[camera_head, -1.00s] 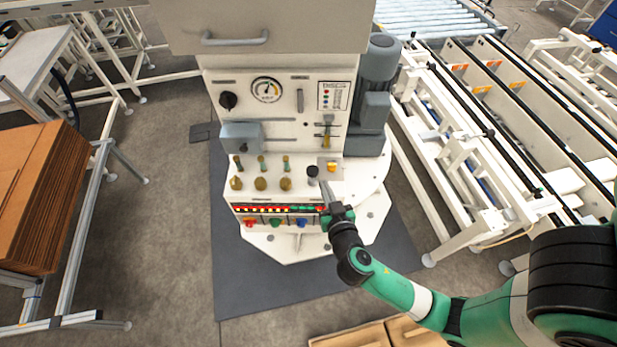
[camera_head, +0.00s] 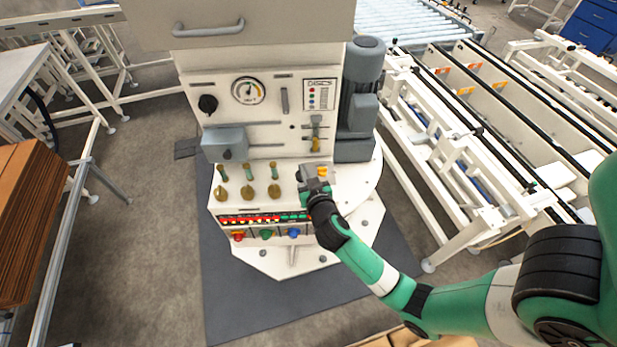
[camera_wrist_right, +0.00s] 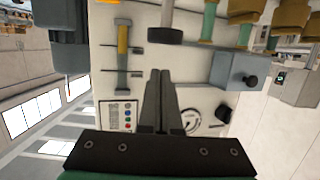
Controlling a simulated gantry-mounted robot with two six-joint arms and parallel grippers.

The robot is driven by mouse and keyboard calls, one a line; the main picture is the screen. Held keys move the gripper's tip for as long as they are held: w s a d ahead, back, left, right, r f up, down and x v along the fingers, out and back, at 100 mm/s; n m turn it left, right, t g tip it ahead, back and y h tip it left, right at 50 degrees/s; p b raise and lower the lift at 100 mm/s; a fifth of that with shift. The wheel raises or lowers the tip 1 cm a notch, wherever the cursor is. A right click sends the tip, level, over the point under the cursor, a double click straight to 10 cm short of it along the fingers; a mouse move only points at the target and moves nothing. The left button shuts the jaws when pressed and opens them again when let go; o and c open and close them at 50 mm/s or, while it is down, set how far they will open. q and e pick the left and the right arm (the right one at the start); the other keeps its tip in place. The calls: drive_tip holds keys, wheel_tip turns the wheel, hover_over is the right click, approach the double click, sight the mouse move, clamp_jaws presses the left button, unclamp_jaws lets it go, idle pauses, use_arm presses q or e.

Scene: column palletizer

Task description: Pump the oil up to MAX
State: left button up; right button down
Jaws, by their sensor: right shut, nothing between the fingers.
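The oil sight gauge (camera_head: 316,135) is on the right of the machine's front panel. In the right wrist view, which is upside down, its tube (camera_wrist_right: 123,42) shows yellow oil in one part and grey beyond it. Two dark marks stand beside the tube; I cannot read them. My right gripper (camera_head: 308,178) is shut and empty over the ledge, hiding most of the knob in the head view. My left gripper is out of view.
A yellow block (camera_head: 323,170) sits beside the knob. Several brass-based fittings (camera_head: 247,191) stand left on the ledge, above coloured buttons (camera_head: 266,234). A grey box (camera_head: 225,143) juts from the panel. A grey motor (camera_head: 361,100) stands right. A round gauge (camera_head: 247,91) is higher up.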

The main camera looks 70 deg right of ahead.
drive_tip(key=shift+s+a+f, duration=0.1)
drive_tip(key=shift+f, duration=1.05)
